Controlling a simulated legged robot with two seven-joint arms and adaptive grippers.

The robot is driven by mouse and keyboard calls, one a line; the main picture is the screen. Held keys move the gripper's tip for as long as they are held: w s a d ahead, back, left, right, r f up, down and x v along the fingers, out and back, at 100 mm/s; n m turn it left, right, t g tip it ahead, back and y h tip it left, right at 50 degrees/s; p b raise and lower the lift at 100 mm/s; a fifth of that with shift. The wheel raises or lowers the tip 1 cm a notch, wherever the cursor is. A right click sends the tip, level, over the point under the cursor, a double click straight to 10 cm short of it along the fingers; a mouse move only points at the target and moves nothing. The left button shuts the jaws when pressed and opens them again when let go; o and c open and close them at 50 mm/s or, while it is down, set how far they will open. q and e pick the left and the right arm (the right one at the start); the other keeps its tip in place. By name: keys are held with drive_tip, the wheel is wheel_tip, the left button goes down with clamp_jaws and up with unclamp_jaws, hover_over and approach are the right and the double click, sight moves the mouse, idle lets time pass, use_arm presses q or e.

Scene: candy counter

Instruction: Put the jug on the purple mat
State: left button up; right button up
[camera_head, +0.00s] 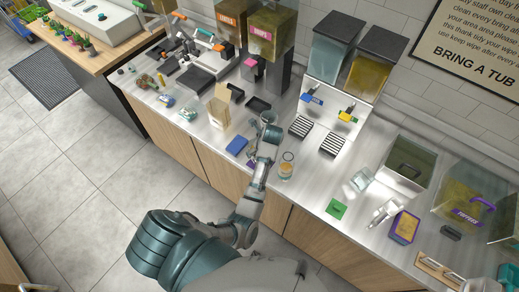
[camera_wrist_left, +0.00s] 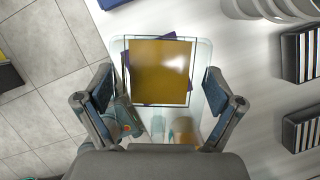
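The jug (camera_wrist_left: 202,52) is a clear, boxy vessel with amber contents, in the middle of the left wrist view. The purple mat (camera_wrist_left: 170,36) shows beneath it, its corners sticking out past the amber area. In the head view a bit of the purple mat (camera_head: 251,163) shows beside my gripper; the jug is mostly hidden there. My left gripper (camera_head: 262,148) is over the counter. In the left wrist view its fingers (camera_wrist_left: 160,90) are at opposite sides of the jug, pads against its walls. Whether the jug's base touches the mat is hidden.
A blue mat (camera_head: 237,145) lies left of the gripper. A glass with amber contents (camera_head: 286,172) stands close on the right. A steel canister (camera_wrist_left: 270,8) and striped drip trays (camera_head: 332,145) are nearby. A green mat (camera_head: 337,209) lies farther right, with clear counter between.

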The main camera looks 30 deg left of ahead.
use_arm(q)
drive_tip(key=shift+r, duration=0.1)
drive_tip(key=v, duration=1)
drive_tip(key=shift+d+r, duration=0.1)
drive_tip(key=shift+r, duration=0.15)
drive_tip(key=shift+s+d+r, duration=0.15)
drive_tip(key=shift+d+r, duration=0.1)
drive_tip(key=shift+r, duration=0.45)
drive_tip(key=shift+a, duration=0.1)
